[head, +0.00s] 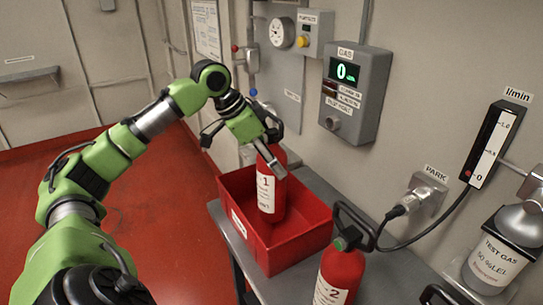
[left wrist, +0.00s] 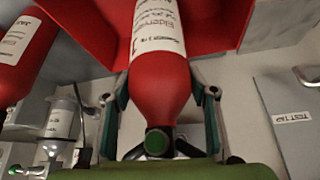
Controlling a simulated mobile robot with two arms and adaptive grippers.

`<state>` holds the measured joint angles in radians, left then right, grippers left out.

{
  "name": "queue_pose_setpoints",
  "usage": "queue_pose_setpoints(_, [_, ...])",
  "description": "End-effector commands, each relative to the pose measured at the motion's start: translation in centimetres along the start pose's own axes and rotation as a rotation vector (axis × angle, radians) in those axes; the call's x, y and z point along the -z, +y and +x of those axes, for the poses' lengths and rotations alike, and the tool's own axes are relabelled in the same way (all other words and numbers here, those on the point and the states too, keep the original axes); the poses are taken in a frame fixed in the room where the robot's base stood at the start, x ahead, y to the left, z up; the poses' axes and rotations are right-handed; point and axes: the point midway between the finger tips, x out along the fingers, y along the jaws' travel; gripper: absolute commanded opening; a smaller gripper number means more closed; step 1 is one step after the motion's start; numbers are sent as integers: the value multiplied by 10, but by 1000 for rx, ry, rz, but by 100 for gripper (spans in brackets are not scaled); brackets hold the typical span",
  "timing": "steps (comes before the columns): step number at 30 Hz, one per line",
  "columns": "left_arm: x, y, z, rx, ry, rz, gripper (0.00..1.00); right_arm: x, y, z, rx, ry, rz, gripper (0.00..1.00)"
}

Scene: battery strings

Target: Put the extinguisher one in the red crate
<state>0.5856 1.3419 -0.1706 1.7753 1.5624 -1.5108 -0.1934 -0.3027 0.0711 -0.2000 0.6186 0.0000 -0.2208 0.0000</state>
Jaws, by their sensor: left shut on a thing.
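Extinguisher one (head: 266,192) is a red cylinder with a white label marked 1. In the left wrist view, the fingers (left wrist: 160,98) sit on both sides of the extinguisher's shoulder (left wrist: 160,75), and the red crate wall (left wrist: 215,25) shows behind. My right gripper is not in view.
Extinguisher two (head: 342,270) stands on the grey bench (head: 385,278) in front of the crate. A test gas cylinder (head: 495,262) is at the right. A cable runs from the PARK socket (head: 427,190). The gas panel (head: 355,92) hangs on the wall behind.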

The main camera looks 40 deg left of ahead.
Motion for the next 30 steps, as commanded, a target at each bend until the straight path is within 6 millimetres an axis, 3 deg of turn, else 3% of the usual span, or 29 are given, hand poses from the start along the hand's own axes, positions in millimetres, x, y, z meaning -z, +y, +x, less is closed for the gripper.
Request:
queue_pose_setpoints(9, [-14,-1,26,5,7,1,0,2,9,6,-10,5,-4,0])
queue_pose_setpoints(19, [-16,-1,29,5,10,1,0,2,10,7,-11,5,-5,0])
queue_pose_setpoints(20, [-20,0,34,-1,-3,0,58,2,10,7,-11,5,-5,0])
queue_pose_setpoints(21, [-20,0,34,-1,-3,0,68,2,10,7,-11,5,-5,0])
queue_pose_setpoints(30, [-20,0,34,-1,-2,0,69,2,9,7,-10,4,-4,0])
